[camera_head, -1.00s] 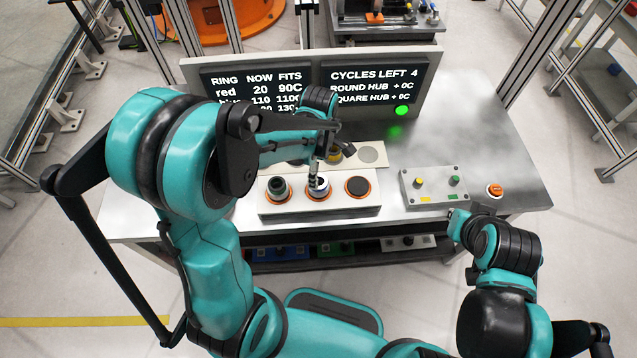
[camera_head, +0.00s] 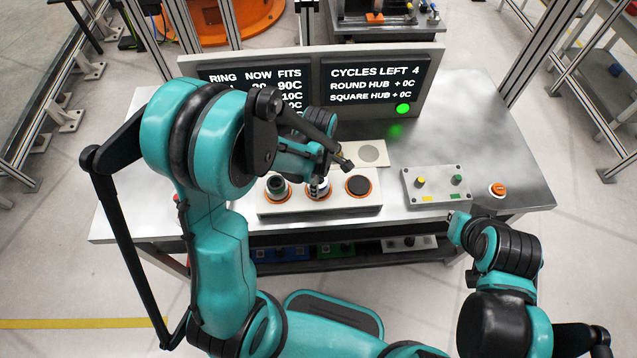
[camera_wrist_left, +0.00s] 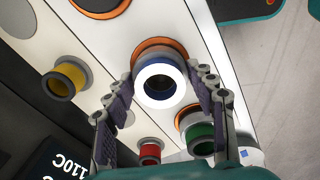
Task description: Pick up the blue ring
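The blue ring (camera_wrist_left: 160,84) has a bright white rim and a blue body. It sits upright on the middle orange-edged seat of the white block (camera_head: 335,205); in the head view it is mostly hidden by my gripper. My left gripper (camera_wrist_left: 160,88) is open above it, with one finger on each side in the wrist view. I see a gap at the left finger; the right finger is close, and contact cannot be told. In the head view my left gripper (camera_head: 318,184) points down at the middle seat.
A green ring (camera_wrist_left: 200,138) stands on the neighbouring seat. Yellow (camera_wrist_left: 67,78) and red (camera_wrist_left: 150,151) rings stand behind. The block's right seat (camera_head: 358,186) looks dark and empty. A button box (camera_head: 433,187) and orange button (camera_head: 497,189) are to the right. A display (camera_head: 375,85) stands behind.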

